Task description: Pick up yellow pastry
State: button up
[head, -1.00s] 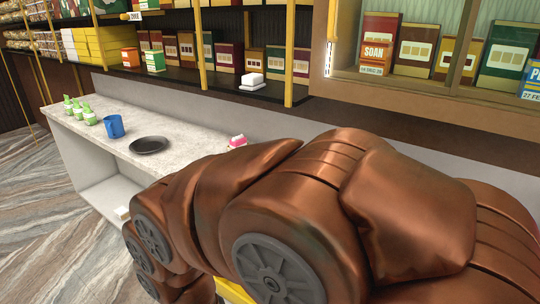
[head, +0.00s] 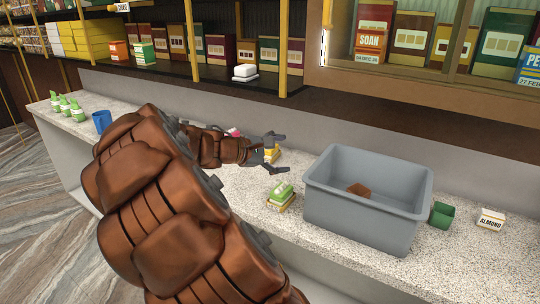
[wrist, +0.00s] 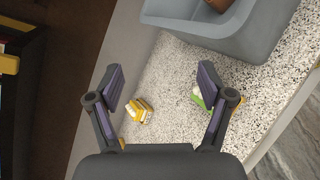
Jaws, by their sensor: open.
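The yellow pastry (wrist: 141,110) lies on the speckled counter in the wrist view, between my two fingers and nearer the left one. In the head view a bit of yellow (head: 271,153), which seems to be the pastry, shows behind my fingers, partly hidden. My gripper (head: 283,154) is open and empty above the counter, left of the grey bin. In the wrist view my gripper (wrist: 160,72) has its fingers spread wide, apart from the pastry.
The grey bin (head: 335,205) holds a brown piece (head: 360,190). A green-topped packet (head: 281,194) lies left of the bin, close to my right finger in the wrist view. Shelves overhang behind.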

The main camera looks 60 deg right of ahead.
aim_at(266, 151)
jog(key=w+d+n+h, duration=0.35)
jog(key=w+d, duration=0.25)
jog(key=d, duration=0.3)
jog(key=w+d+f+n+t, duration=0.2)
jog(key=w+d+f+n, duration=0.1)
jog(key=w+f+n, duration=0.1)
jog(key=w+d+f+n+t+h+b, duration=0.1)
jog(key=w+d+f+n+t, duration=0.2)
jog(key=w+f+n, duration=0.1)
jog(key=w+d+f+n+t, duration=0.2)
jog(key=w+d+f+n, duration=0.2)
jog(key=f, duration=0.3)
jog(key=shift+w+d+n+t+h, duration=0.1)
jog(key=shift+w+n+t+h, duration=0.2)
jog(key=shift+w, duration=0.55)
jog(key=shift+w+d, duration=0.1)
jog(key=shift+d, duration=0.25)
jog(key=shift+d+f, duration=0.1)
jog(key=shift+d, duration=0.8)
jog(key=shift+w+d+p, duration=0.25)
jog(key=shift+d+p, duration=0.2)
jog(key=shift+d, duration=1.05)
jog(key=shift+w+d+p, duration=0.15)
jog(key=shift+d+p, duration=0.25)
jog(key=shift+d, duration=0.7)
